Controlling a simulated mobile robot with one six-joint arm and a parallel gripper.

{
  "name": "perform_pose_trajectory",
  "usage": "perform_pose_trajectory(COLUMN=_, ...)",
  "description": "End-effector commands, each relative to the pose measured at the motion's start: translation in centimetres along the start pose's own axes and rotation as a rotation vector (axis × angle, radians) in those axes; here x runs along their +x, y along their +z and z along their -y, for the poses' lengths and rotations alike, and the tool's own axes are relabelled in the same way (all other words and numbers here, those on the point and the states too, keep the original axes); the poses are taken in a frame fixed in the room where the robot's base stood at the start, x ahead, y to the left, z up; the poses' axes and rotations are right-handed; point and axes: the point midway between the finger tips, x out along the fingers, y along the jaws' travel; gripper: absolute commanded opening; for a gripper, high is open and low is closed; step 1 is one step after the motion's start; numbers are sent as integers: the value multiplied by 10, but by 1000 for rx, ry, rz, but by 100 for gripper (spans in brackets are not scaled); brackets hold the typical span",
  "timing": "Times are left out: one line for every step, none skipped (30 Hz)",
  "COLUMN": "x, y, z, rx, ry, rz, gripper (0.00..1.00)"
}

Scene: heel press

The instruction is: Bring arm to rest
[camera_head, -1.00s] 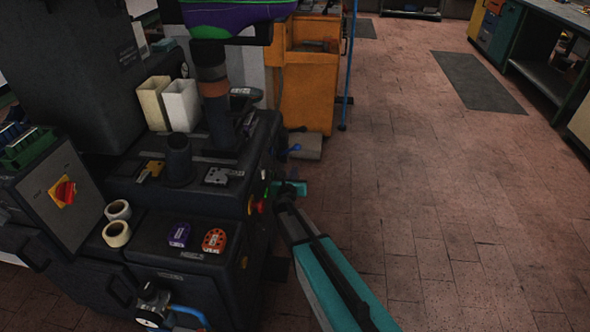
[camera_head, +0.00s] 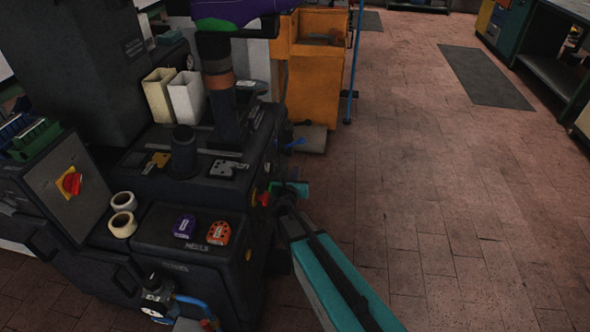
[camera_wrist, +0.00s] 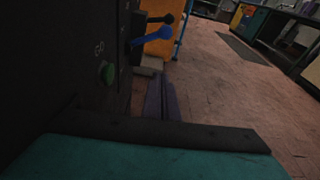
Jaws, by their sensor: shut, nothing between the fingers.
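My arm, teal and grey, reaches up from the bottom of the head view, beside the right side of the dark heel press. My gripper (camera_wrist: 161,98) shows in the wrist view as two dark fingers lying together, shut and empty, pointing forward over the floor. In the head view the teal wrist end (camera_head: 292,188) hides the fingers. The press (camera_head: 190,258) stands left of my arm. Its green button (camera_wrist: 106,73), marked GO, is on the dark panel left of my fingers, apart from them. A blue lever (camera_wrist: 152,37) sits farther ahead.
Two tape rolls (camera_head: 123,212), a purple block (camera_head: 184,227) and an orange block (camera_head: 219,233) lie on the press. An orange cabinet (camera_head: 313,90) stands behind it. The tiled floor to the right is open, with a grey mat (camera_head: 485,76) farther back.

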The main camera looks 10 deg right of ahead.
Motion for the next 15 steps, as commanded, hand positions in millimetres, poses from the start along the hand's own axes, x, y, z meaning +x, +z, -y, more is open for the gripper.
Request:
perform_pose_trajectory(x=0, y=0, z=0, rx=0, ry=0, rz=0, gripper=0)
perform_pose_trajectory(x=0, y=0, z=0, rx=0, ry=0, rz=0, gripper=0)
perform_pose_trajectory(x=0, y=0, z=0, rx=0, ry=0, rz=0, gripper=0)
perform_pose_trajectory(x=0, y=0, z=0, rx=0, ry=0, rz=0, gripper=0)
perform_pose_trajectory(x=0, y=0, z=0, rx=0, ry=0, rz=0, gripper=0)
perform_pose_trajectory(x=0, y=1, z=0, rx=0, ry=0, rz=0, gripper=0)
perform_pose_trajectory(x=0, y=1, z=1, rx=0, ry=-1, rz=0, gripper=0)
perform_pose_trajectory(x=0, y=2, z=2, rx=0, ry=-2, rz=0, gripper=0)
perform_pose_trajectory(x=0, y=4, z=3, rx=1, ry=-3, rz=0, gripper=0)
perform_pose_trajectory(x=0, y=5, z=4, rx=1, ry=-4, rz=-1, gripper=0)
perform_pose_trajectory(x=0, y=6, z=5, rx=1, ry=-6, rz=-1, gripper=0)
perform_pose_trajectory(x=0, y=8, z=8, rx=0, ry=-9, rz=-4, gripper=0)
perform_pose_trajectory(x=-1, y=8, z=10, rx=0, ry=-12, rz=-7, gripper=0)
perform_pose_trajectory(x=-1, y=8, z=13, rx=-2, ry=-15, rz=-10, gripper=0)
perform_pose_trajectory(x=-2, y=8, z=17, rx=-3, ry=-19, rz=-16, gripper=0)
